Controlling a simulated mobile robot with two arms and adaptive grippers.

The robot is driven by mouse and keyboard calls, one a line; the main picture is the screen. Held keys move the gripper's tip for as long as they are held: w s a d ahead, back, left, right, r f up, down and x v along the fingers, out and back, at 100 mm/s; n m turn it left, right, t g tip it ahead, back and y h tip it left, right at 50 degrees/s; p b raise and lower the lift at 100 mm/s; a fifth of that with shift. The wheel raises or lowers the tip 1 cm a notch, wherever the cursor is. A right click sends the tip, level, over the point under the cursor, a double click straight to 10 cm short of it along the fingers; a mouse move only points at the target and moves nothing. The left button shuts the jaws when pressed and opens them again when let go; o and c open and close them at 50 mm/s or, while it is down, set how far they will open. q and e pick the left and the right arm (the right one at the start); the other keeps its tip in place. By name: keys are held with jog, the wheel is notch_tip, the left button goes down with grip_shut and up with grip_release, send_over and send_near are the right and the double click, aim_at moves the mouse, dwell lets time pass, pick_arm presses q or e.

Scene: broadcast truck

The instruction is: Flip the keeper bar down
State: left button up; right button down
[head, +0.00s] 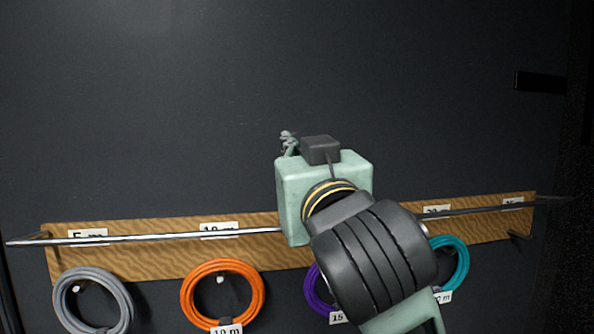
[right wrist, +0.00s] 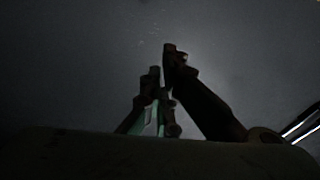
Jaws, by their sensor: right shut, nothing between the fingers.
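The keeper bar (head: 160,237) is a thin metal rod. In the head view it runs across the front of a wooden board (head: 150,262), at label height and above the hanging cable coils. My right arm hides its middle. The fingers of my right gripper (head: 288,142) show small beyond the pale green wrist, above the bar. In the right wrist view my right gripper (right wrist: 168,68) is shut and empty against a dark surface. Bright strips (right wrist: 302,124) at that view's right edge may be the bar; I cannot tell. My left gripper is not in view.
A grey coil (head: 62,300), an orange coil (head: 188,290), a purple coil (head: 314,290) and a teal coil (head: 462,262) hang below the board, the last two partly behind my arm. The dark wall (head: 150,100) above is mostly clear.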

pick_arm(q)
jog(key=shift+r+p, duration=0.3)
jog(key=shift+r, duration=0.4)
pick_arm(e)
jog(key=f, duration=0.4)
jog(key=shift+d, duration=0.2)
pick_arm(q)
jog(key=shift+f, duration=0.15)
